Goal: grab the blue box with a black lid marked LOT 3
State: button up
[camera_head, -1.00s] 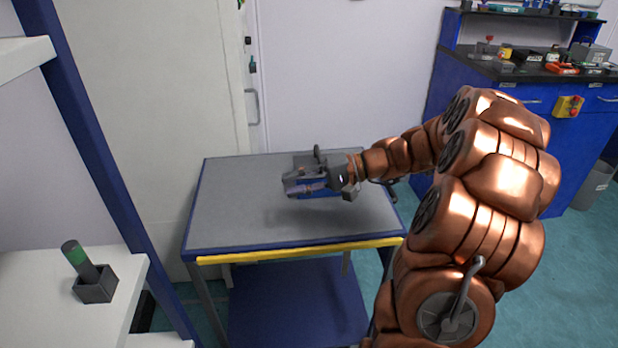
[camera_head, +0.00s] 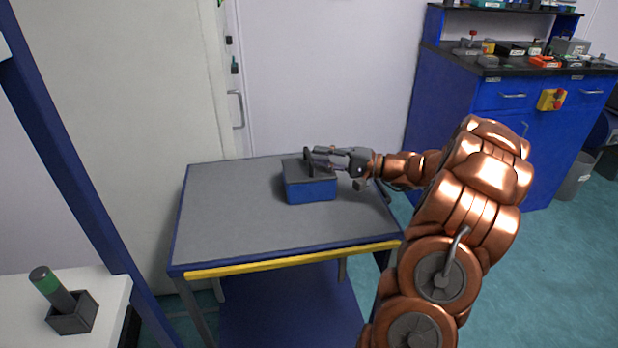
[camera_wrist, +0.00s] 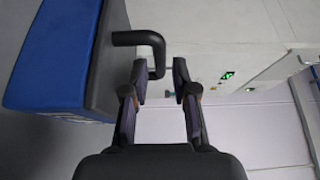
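The blue box (camera_head: 312,191) with a dark lid (camera_head: 294,173) sits on the grey tabletop, towards its back right. A black bent handle (camera_head: 308,160) stands on the lid. No LOT 3 mark can be read. My gripper (camera_head: 318,158) is over the lid at the handle, reaching in from the right. In the wrist view the blue box (camera_wrist: 52,60) lies at the left, and its handle (camera_wrist: 140,38) reaches across towards the fingertips. My gripper (camera_wrist: 161,76) is open there, with the handle's end showing between the fingertips. Contact cannot be told.
The grey table (camera_head: 235,225) has clear room left and in front of the box. A white shelf with a dark holder (camera_head: 73,313) and a green-banded rod stands at the lower left. A blue cabinet (camera_head: 470,110) with a cluttered top stands at the right.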

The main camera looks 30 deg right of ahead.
aim_at(308, 152)
jog(key=shift+p+x, duration=0.3)
jog(key=shift+x, duration=1.65)
grip_shut()
